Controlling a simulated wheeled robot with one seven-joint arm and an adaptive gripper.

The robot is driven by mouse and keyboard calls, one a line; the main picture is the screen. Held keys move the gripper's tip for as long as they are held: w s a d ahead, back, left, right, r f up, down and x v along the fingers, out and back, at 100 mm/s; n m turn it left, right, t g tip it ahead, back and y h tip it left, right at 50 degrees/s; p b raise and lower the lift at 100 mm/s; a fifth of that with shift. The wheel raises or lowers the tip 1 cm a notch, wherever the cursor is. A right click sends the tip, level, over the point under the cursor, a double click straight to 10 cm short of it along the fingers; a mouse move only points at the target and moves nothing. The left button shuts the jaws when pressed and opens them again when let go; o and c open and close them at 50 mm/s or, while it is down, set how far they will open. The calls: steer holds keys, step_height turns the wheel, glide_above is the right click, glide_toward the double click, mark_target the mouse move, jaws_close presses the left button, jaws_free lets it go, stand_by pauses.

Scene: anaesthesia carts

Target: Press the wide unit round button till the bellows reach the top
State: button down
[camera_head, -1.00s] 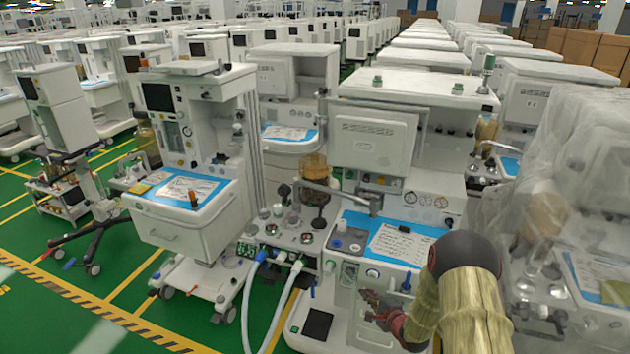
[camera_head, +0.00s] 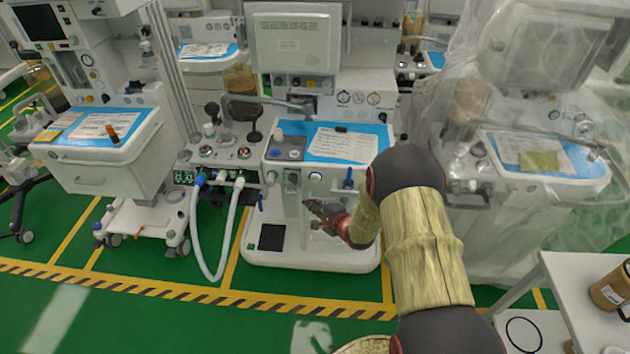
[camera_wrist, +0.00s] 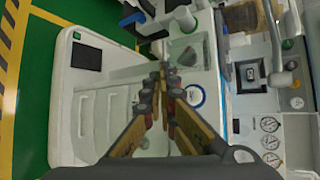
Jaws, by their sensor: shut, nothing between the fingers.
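The wide unit (camera_head: 270,225) is the white cart at the centre, with a blue-topped work surface and paper on it. A round button with a blue ring (camera_head: 315,176) is on its front face, below the surface edge; a blue ring there also shows in the wrist view (camera_wrist: 194,95). My gripper (camera_head: 311,207) is shut and empty in front of that face, below the ring in the head view. Its fingertips (camera_wrist: 164,72) are beside the ring in the wrist view, with no contact visible. An amber dome (camera_head: 240,79), likely the bellows housing, stands at the unit's left; the bellows' height is unclear.
Pale hoses (camera_head: 232,225) hang left of the unit. Another cart (camera_head: 108,145) stands at left and a plastic-covered cart (camera_head: 535,165) at right. A white table (camera_head: 570,275) with a brown jar is at lower right. Green floor in front is clear.

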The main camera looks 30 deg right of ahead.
mark_target(315, 178)
stand_by(0.3)
steer(key=w+d+b, duration=0.2)
steer(key=w+d, duration=0.3)
steer(key=w, duration=0.2)
steer(key=shift+w, duration=0.2)
stand_by(1.6)
steer(key=shift+w+d+r+p, duration=0.1)
steer(key=shift+w+d+p, duration=0.15)
steer(key=shift+w+p, duration=0.15)
steer(key=shift+w+d, duration=0.3)
steer(key=shift+w, duration=0.05)
stand_by(1.2)
steer(key=shift+p, duration=0.3)
steer(key=shift+s+a+p, duration=0.5)
steer(key=shift+s, duration=0.25)
steer(key=shift+s+a, duration=0.1)
